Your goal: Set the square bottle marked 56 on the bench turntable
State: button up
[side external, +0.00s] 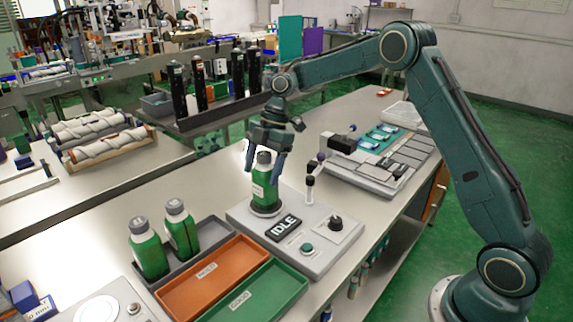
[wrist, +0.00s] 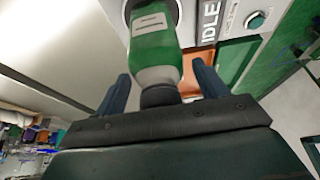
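A green bottle (side external: 263,184) with a grey cap and pale label stands upright on the dark round turntable (side external: 265,211) of the grey bench unit. Its number cannot be read. My gripper (side external: 264,168) is above it, pointing down, with fingers around the bottle's top. In the wrist view, the bottle (wrist: 155,50) lies between the fingers of my gripper (wrist: 161,88), with a visible gap on each side, so the gripper is open. The turntable's rim (wrist: 180,12) shows beneath the bottle. Two similar green bottles (side external: 148,250) (side external: 181,230) stand in a grey tray (side external: 212,230) at the left.
An orange tray (side external: 200,285) and a green tray (side external: 262,296) lie in front of the unit. An IDLE display (side external: 283,228), green button (side external: 306,248) and black knob (side external: 335,222) sit on the unit. A dark-topped post (side external: 310,188) rises close right of my gripper.

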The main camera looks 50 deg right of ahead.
dwell(0.3)
jog(key=shift+v, duration=3.9)
jog(key=shift+s+a+r, duration=0.2)
jog(key=shift+r, duration=0.3)
jog(key=s+a+r+m+t+h, duration=0.1)
jog(key=s+a+r+m+t, duration=0.15)
jog(key=s+r+m, duration=0.35)
jog(key=s+a+r+m+t, duration=0.1)
jog(key=s+a+r+m, duration=0.25)
jog(key=s, duration=0.45)
jog(key=s+d+f+m+h, duration=0.1)
jog(key=s+m, duration=0.1)
jog(key=s, duration=0.4)
jog(key=s+d+f+m+t+h, duration=0.1)
jog(key=s+d+f+m, duration=0.1)
jog(key=s, duration=0.5)
jog(key=s+d+f+m+t+h, duration=0.1)
jog(key=s+f+m, duration=0.1)
jog(key=s+m, duration=0.2)
jog(key=s, duration=0.3)
jog(key=shift+s+d, duration=0.15)
jog(key=shift+d, duration=0.2)
